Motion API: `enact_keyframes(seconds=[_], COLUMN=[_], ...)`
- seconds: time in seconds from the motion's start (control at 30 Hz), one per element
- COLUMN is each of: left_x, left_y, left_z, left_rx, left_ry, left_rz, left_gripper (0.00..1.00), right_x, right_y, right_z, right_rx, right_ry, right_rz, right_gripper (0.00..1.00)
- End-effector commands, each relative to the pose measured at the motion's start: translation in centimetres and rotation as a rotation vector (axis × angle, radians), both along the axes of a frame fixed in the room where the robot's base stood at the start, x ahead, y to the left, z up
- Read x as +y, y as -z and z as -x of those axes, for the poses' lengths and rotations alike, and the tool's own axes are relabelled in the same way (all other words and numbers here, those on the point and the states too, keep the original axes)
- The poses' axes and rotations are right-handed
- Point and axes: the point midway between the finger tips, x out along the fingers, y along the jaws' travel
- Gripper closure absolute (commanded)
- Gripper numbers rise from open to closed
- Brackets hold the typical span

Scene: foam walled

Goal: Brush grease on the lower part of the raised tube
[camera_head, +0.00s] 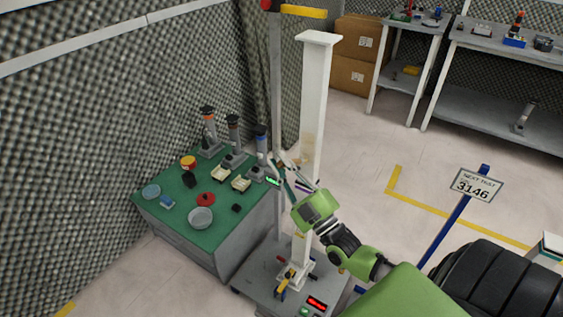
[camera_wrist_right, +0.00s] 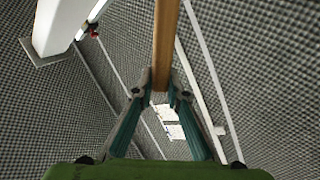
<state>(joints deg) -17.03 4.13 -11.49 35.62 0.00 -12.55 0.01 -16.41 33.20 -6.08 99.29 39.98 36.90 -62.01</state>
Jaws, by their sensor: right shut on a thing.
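The raised tube (camera_head: 315,85) is a tall white square post with a flat plate on top. A brownish patch marks it about halfway down, and its foot stands among clamps on a grey base. In the wrist view a white post with an end plate (camera_wrist_right: 60,25) shows at upper left. My right gripper (camera_head: 279,168) is beside the tube, over the green table's right edge. In the wrist view its teal fingers are shut on a tan wooden stick (camera_wrist_right: 165,45), likely the brush handle. Its bristles are not visible, and contact with the tube cannot be told. My left gripper is not in view.
The green-topped table (camera_head: 180,220) holds bowls, tins and several upright devices. A grey mast (camera_head: 277,80) stands just behind the tube. A sign (camera_head: 476,184) on a blue post and a black tyre (camera_head: 500,285) are at right. Open floor lies between them and the shelves.

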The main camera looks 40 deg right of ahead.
Motion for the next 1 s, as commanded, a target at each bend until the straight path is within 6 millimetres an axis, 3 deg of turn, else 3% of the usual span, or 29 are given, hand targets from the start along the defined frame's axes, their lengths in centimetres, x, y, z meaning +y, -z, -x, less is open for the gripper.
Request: enact_keyframes(seconds=[0.2, 0.57, 1.0], left_x=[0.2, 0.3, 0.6], left_y=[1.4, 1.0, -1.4], left_z=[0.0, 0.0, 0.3], left_rx=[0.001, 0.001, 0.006], left_ry=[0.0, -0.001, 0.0], left_rz=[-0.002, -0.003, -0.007], left_gripper=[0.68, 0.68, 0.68], right_x=[-0.1, 0.2, 4.1], right_y=[1.9, 1.7, 1.6], right_z=[0.0, 0.1, 1.7], right_rx=[-0.001, -0.001, 0.0], right_ry=[0.0, 0.0, 0.001], right_rz=[0.0, 0.0, -0.002], right_gripper=[1.0, 1.0, 1.0])
